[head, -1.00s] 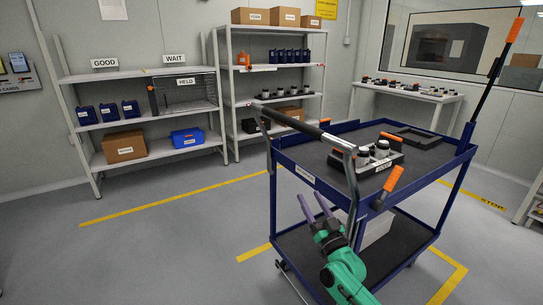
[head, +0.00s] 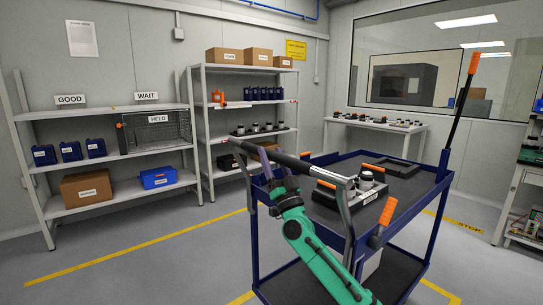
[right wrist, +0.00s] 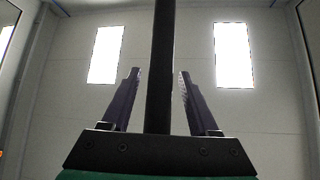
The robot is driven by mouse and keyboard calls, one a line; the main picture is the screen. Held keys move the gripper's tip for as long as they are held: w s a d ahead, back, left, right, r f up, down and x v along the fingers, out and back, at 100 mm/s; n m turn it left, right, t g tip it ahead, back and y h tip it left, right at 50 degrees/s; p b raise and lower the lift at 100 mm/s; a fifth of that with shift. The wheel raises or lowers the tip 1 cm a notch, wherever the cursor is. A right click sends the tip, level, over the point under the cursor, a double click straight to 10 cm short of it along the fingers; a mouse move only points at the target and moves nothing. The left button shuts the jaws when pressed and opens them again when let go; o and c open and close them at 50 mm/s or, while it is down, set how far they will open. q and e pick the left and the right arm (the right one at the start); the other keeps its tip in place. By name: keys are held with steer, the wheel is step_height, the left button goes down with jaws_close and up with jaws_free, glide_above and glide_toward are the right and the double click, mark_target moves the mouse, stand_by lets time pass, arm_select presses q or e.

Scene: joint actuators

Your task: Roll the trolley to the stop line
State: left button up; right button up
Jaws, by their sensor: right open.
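The blue trolley (head: 405,206) stands in front of me, with a dark top deck and a lower shelf. Its black push handle (head: 310,167) runs across the near left end. My right gripper (head: 268,174) is at the left part of this handle. In the right wrist view the dark bar (right wrist: 163,60) passes between the two open fingers, with gaps on both sides. My left gripper is not in view.
The trolley carries a tray of parts (head: 350,189), a dark frame and an orange-topped upright lever (head: 460,105). An orange-gripped lever (head: 385,215) is at its near side. Shelves (head: 105,110) and a table (head: 378,124) line the walls. Floor at left is clear.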

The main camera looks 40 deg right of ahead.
steer(key=shift+w, duration=0.1)
jaws_close()
stand_by(1.4)
